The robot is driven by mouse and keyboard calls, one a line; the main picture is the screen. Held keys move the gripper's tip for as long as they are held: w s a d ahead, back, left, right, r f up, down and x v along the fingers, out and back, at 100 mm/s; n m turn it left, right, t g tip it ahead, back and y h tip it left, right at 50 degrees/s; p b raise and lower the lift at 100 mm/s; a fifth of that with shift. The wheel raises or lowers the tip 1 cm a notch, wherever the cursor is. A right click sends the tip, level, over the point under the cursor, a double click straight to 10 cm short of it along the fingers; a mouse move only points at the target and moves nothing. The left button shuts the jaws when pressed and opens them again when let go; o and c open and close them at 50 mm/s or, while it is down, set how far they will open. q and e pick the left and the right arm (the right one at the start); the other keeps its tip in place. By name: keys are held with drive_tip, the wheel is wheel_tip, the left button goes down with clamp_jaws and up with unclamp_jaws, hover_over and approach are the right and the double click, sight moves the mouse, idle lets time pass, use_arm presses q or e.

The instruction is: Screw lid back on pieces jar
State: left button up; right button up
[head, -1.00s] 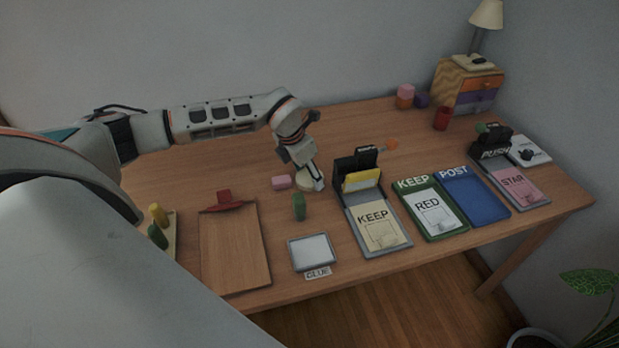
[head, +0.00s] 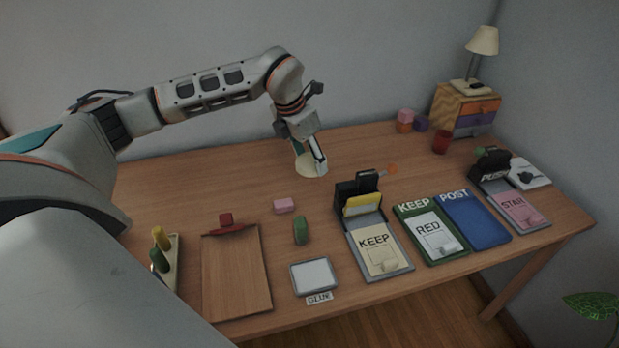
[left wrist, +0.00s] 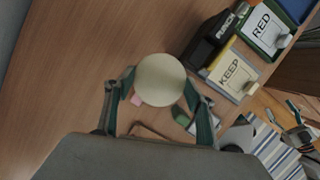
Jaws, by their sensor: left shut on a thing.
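My left gripper (head: 313,155) is shut on a round cream lid (head: 311,168) and holds it over the back middle of the wooden table. In the left wrist view, the gripper (left wrist: 160,88) has the pale lid (left wrist: 160,78) between its two fingers, flat face toward the camera. The lid covers whatever lies straight below it there. I cannot make out a pieces jar in either view.
A pink block (head: 284,205) and a green piece (head: 300,230) lie in front of the lid. A clipboard (head: 236,275), a framed pad (head: 314,275), a KEEP card holder (head: 380,250) and a red cup (head: 441,142) are around. The table's back left is clear.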

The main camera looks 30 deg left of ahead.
sight(310, 162)
use_arm(q)
drive_tip(key=shift+r, duration=2.8)
